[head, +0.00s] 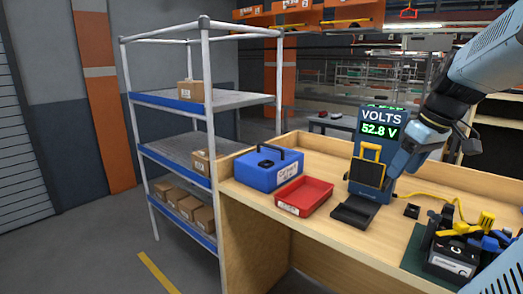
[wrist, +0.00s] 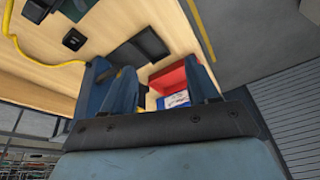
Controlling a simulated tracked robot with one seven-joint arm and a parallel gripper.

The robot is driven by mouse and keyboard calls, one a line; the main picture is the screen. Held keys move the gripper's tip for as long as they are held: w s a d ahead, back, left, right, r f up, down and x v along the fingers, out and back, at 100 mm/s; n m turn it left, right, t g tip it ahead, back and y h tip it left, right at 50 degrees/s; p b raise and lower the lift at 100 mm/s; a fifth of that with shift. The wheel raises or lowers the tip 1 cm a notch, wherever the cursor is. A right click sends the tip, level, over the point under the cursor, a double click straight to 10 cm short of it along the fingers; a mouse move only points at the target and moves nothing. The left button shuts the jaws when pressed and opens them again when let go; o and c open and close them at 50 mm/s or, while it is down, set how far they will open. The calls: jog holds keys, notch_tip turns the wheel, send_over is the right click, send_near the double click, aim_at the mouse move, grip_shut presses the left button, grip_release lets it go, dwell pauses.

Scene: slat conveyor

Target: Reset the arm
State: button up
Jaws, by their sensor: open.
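My arm (head: 485,62) reaches in from the upper right of the head view. My gripper (head: 398,165) hangs over the wooden bench (head: 325,160), close beside the meter (head: 373,128) reading 52.8 V; I cannot tell whether they touch. In the wrist view my gripper (wrist: 161,92) has its two blue fingers apart, with nothing seen held between them. The red tray (wrist: 181,76) shows beyond the fingers there, and also on the bench in the head view (head: 304,195).
A blue toolbox (head: 265,172) stands left of the tray. A yellow cable (head: 430,196) and several dark, yellow and blue items (head: 455,250) lie at the right. A shelf rack (head: 205,115) with cardboard boxes stands at left. The floor in front is clear.

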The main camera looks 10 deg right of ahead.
jog(key=s+a+f+m+t+h, duration=0.1)
jog(key=s+a, duration=0.1)
jog(key=a, duration=0.6)
jog(key=s+a+f+m+t, duration=0.1)
jog(key=s+a+m, duration=0.1)
jog(key=a, duration=0.7)
jog(key=shift+s+f+h, duration=0.2)
jog(key=shift+s+h, duration=0.2)
jog(key=shift+s, duration=0.4)
jog(key=shift+d, duration=0.1)
